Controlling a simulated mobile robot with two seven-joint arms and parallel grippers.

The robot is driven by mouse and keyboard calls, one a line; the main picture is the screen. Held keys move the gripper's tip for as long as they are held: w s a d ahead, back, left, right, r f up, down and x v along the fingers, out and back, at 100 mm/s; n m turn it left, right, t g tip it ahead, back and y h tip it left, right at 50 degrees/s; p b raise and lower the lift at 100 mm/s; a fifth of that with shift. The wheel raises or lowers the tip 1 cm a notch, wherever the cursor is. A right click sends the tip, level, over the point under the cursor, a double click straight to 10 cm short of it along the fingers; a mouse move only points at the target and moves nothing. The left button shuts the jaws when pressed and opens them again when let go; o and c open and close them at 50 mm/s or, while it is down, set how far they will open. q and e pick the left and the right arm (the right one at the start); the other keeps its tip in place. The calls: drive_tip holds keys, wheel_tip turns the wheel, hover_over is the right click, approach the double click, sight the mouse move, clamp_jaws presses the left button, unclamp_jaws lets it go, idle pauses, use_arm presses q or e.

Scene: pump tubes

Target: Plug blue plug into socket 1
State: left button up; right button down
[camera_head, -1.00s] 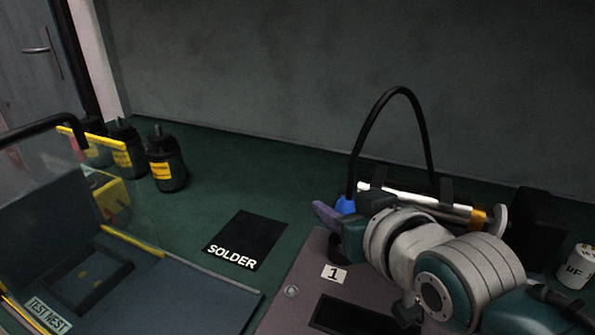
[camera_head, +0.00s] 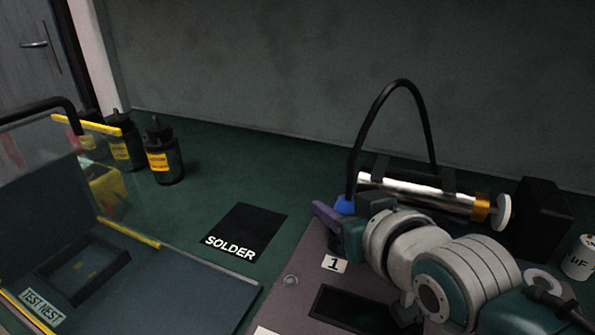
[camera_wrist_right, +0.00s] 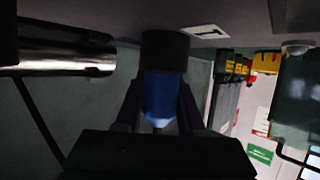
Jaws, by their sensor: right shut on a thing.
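The blue plug (camera_head: 345,204) is held between the fingers of my right gripper (camera_head: 335,222), which is shut on it. A black cable rises from the plug in a tall arch. In the right wrist view the blue plug body (camera_wrist_right: 160,96) sits between the two dark fingers, with a dark cylindrical end (camera_wrist_right: 164,51) close against the grey panel. I cannot tell whether it is inside a socket. The label 1 (camera_head: 334,263) lies on the panel (camera_head: 305,262) just in front of the gripper. Socket 1 itself is hidden. My left gripper is not in view.
A silver tube with a gold end (camera_head: 425,195) lies behind my right wrist, near a black block (camera_head: 541,220). A SOLDER mat (camera_head: 244,232), black bottles (camera_head: 163,155) and a test nest (camera_head: 85,275) are left. Green bench between mat and wall is clear.

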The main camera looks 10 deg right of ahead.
drive_tip(key=shift+f, duration=0.2)
drive_tip(key=shift+c, duration=2.2)
unclamp_jaws()
drive_tip(key=shift+s+r, duration=0.1)
drive_tip(key=shift+s+r, duration=0.2)
drive_tip(key=shift+s, duration=0.1)
drive_tip(key=p+v, duration=0.3)
drive_tip(key=v, duration=0.6)
drive_tip(key=shift+s, duration=0.1)
